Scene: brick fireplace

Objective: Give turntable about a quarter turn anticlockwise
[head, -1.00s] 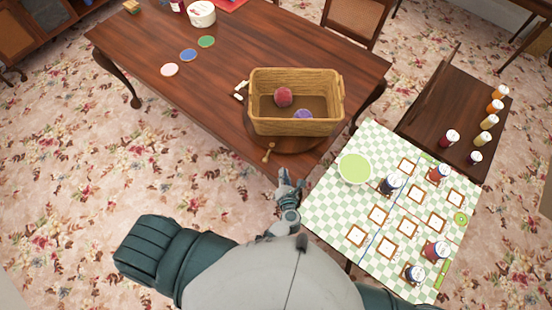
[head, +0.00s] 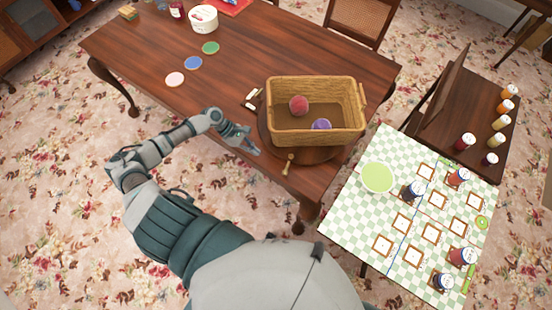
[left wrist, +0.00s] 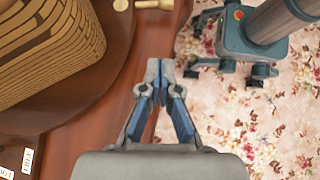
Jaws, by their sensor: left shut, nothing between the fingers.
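The turntable is a round dark wooden disc (head: 310,156) near the table's right end, mostly hidden under a wicker basket (head: 340,132). Its curved edge (left wrist: 112,75) also shows in the left wrist view, beside the basket wall (left wrist: 60,60). A small light wooden peg (head: 289,160) sits at its front edge. The basket holds a red ball (head: 298,105) and a purple ball (head: 321,125). My left gripper (head: 256,150) is shut and empty, just left of the disc near the table's front edge; contact cannot be told. Its closed fingertips (left wrist: 160,68) show in the wrist view. My right gripper is out of view.
White label pieces (head: 251,98) lie on the table left of the disc. Coasters (head: 193,63) and a white tub (head: 203,18) are farther left. A checked board (head: 340,215) with jars and a bowl (head: 378,178) stands at the right. A chair (head: 362,20) is behind.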

